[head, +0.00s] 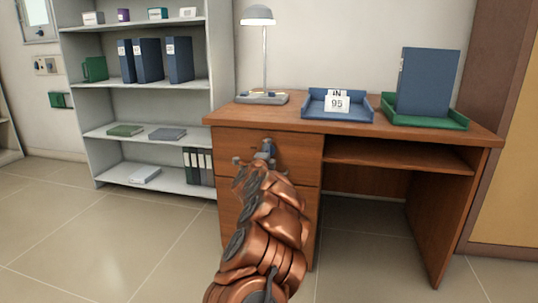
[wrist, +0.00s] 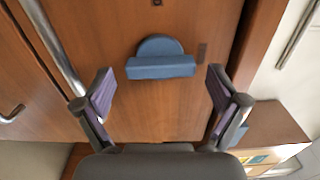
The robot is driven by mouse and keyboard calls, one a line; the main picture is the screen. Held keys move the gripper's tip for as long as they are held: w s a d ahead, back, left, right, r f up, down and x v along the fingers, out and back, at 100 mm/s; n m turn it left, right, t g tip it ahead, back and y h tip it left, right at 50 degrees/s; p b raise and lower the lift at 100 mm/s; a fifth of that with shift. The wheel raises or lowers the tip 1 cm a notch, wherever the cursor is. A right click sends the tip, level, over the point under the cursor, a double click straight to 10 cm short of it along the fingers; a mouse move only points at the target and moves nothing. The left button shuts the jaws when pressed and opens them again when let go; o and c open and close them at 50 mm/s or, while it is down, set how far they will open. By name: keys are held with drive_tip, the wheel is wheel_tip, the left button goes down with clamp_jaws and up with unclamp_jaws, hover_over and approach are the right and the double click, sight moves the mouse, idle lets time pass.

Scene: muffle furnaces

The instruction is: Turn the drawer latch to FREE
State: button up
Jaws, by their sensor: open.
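The drawer latch shows in the wrist view as a blue bar (wrist: 160,67) with a rounded blue disc behind it, on the brown drawer front (wrist: 160,110). The bar lies nearly level in that view. My gripper (wrist: 159,76) is open, its two purple-padded fingers apart on either side of the bar, with gaps showing at both ends. In the head view, my gripper (head: 254,158) is at the desk's upper drawer, and the bluish latch (head: 268,146) shows just beyond it. My arm hides part of the drawer front. I cannot read any latch marking.
The desk (head: 335,130) carries a lamp (head: 262,60), a blue tray (head: 340,113) with a card reading 95, and a green tray (head: 430,121) with a blue binder (head: 427,82). A shelf unit (head: 145,90) stands left. The floor at left is clear.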

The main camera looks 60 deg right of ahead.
drive_tip(key=v, duration=1.1)
drive_tip(key=shift+a, duration=0.4)
drive_tip(key=shift+s, duration=0.15)
drive_tip(key=shift+r, duration=0.1)
idle(0.4)
